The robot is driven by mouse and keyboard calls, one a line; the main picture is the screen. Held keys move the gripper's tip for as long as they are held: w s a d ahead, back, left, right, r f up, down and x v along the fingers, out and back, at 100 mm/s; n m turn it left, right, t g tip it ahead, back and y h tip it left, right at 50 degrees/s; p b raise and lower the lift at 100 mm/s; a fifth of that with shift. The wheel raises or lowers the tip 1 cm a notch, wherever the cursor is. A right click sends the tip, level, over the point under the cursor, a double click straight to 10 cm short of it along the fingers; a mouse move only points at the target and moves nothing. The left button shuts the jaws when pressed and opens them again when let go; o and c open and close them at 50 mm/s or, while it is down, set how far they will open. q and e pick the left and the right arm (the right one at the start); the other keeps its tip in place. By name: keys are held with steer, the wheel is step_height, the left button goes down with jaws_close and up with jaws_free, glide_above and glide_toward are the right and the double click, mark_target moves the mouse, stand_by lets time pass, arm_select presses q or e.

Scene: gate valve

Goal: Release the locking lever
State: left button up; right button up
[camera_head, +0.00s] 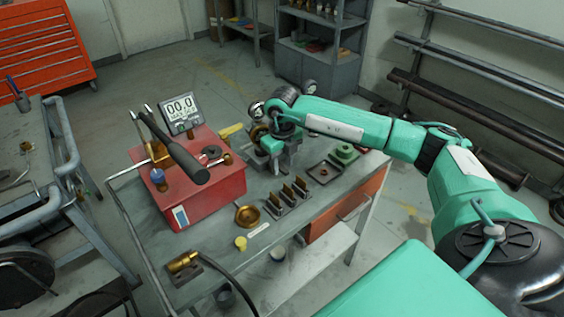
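My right arm comes in from the right, and its gripper (271,143) is over a grey metal fixture (289,157) on the workbench. The fingers are small and partly hidden by the wrist, so I cannot tell whether they are open or shut. A yellow lever-like piece (232,131) sticks out to the left of the fixture. A long black-handled lever (174,147) slants over a red box (205,185). I cannot tell which piece is the locking lever. My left gripper is not in view.
A display reading 00.0 (180,113) stands behind the red box. A brass bowl (247,215), a rack with upright brass plates (287,198), a dark tray (323,173) and a green part (344,153) sit on the bench. A brass fitting with a black hose (183,262) lies in front.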

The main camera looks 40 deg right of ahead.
mark_target(282, 167)
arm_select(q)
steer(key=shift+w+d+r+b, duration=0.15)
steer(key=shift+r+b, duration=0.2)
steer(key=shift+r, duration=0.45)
arm_select(e)
step_height(282, 167, up, 14)
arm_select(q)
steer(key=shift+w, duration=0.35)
arm_select(e)
steer(key=shift+f, duration=0.1)
